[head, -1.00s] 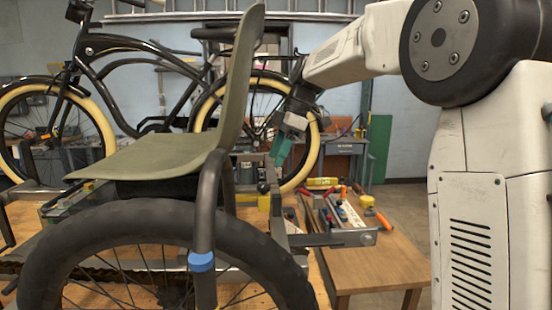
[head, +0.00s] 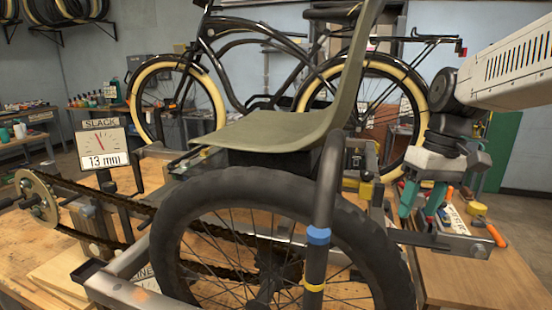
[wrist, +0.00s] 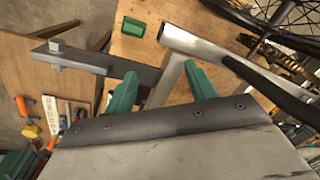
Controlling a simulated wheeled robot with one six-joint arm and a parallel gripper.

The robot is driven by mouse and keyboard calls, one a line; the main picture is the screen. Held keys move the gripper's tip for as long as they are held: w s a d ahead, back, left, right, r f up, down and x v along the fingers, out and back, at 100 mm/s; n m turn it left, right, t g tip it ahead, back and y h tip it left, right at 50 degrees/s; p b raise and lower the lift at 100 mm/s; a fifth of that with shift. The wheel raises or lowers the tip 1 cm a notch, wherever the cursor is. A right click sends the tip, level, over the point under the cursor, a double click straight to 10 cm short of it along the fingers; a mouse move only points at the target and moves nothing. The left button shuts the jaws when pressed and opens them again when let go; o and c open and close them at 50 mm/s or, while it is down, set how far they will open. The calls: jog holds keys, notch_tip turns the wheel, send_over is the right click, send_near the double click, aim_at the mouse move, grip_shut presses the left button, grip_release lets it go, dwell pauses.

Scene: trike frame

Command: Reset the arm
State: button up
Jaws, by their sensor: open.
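My gripper (head: 420,200) hangs from my arm at the right in the head view, with its green fingers pointing down and spread apart. It is empty, above the right end of the trike frame and in front of the tool tray. In the wrist view its two green fingers (wrist: 160,92) show apart, with a grey metal bar of the frame (wrist: 95,66) and the bench beyond them. The trike frame (head: 120,278) stands on the wooden bench, with a green-grey seat (head: 270,130) and a large black wheel (head: 185,215) at the front.
A slack gauge (head: 103,145) reading 13 mm stands at the left near the chain (head: 110,203). A black bicycle (head: 215,50) stands behind. Open floor lies at the far right.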

jog(key=s+f+m+t+h, duration=0.1)
jog(key=s+f, duration=0.1)
jog(key=s, duration=0.8)
jog(key=s+f+m+h, duration=0.1)
jog(key=s+f+m, duration=0.1)
jog(key=s, duration=0.8)
jog(key=shift+s+a+f+t, duration=0.2)
jog(key=shift+a+f+t, duration=0.25)
jog(key=shift+f, duration=0.15)
